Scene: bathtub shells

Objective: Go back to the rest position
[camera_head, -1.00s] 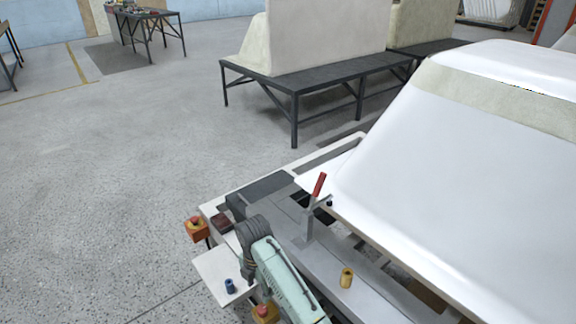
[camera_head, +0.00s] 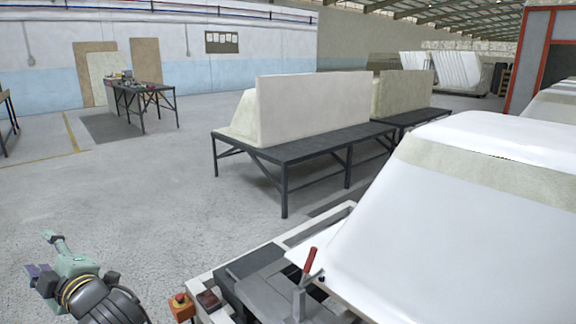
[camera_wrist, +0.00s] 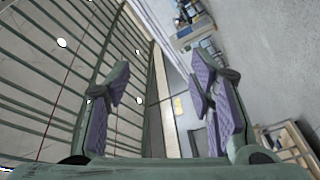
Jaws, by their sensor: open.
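My gripper (camera_wrist: 162,100) is open in the wrist view. Its two fingers with purple pads stand wide apart, with nothing between them. In the head view my gripper (camera_head: 44,262) is at the lower left, in front of bare floor and left of the workstation. Its fingertips are small and hard to make out there. A large white bathtub shell (camera_head: 450,215) lies on the workstation frame (camera_head: 240,268) at the right, apart from my gripper.
A red-handled clamp (camera_head: 308,262) and an orange box with a red button (camera_head: 181,307) are at the workstation's near end. Pale shells (camera_head: 310,112) stand on a dark bench (camera_head: 285,155) behind. Open floor (camera_head: 130,195) lies at the left. The wrist view shows ceiling beams (camera_wrist: 45,65).

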